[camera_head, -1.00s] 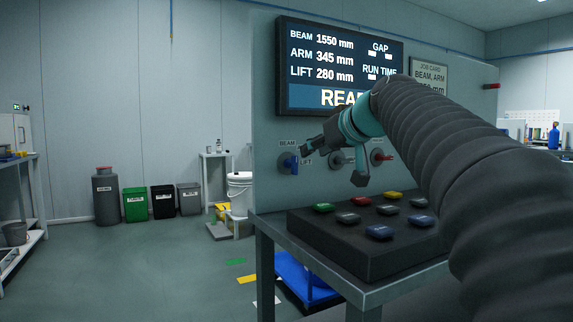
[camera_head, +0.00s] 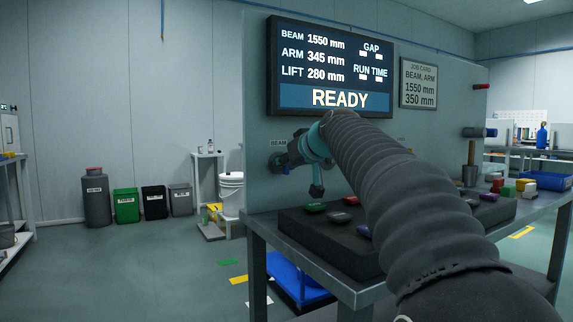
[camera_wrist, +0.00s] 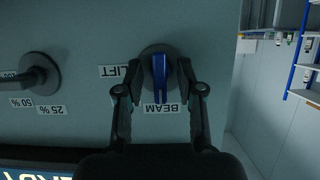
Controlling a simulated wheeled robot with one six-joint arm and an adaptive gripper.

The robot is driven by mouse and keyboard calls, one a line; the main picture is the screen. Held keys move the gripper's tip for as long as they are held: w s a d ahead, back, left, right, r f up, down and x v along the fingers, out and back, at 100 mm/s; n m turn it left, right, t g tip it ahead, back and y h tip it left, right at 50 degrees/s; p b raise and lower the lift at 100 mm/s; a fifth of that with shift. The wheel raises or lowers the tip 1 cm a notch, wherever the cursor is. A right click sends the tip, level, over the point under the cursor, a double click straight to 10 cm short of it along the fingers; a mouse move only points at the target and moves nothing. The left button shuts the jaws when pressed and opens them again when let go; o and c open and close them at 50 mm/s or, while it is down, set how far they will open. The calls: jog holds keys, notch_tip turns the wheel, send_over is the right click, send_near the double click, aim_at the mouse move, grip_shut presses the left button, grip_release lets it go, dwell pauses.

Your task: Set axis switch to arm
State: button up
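The axis switch is a blue knob on a dark round base (camera_wrist: 159,70), centred in the wrist view. Its long ridge runs up and down in that view, in line with the BEAM label (camera_wrist: 161,108). The LIFT label (camera_wrist: 119,72) lies to the left; no ARM label shows at the switch. My gripper (camera_wrist: 160,90) is open, one finger on each side of the knob. A gap shows at the left finger; the right finger is very close, and contact is unclear. In the head view my gripper (camera_head: 287,157) is at the panel and hides most of the switch.
The display (camera_head: 330,68) reads BEAM 1550, ARM 345, LIFT 280 mm and READY. A dark button box (camera_head: 300,222) stands below my arm. Another knob (camera_wrist: 37,74) is left in the wrist view.

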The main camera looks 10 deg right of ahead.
jog(key=shift+c, duration=0.2)
grip_shut()
jog(key=m+y, duration=0.1)
jog(key=m, duration=0.1)
jog(key=shift+d+m+y, duration=0.15)
jog(key=shift+m+y, duration=0.25)
jog(key=shift+m+g+y, duration=0.3)
jog(key=shift+m+y, duration=0.8)
jog(key=shift+m, duration=0.5)
jog(key=shift+o, duration=0.2)
grip_release()
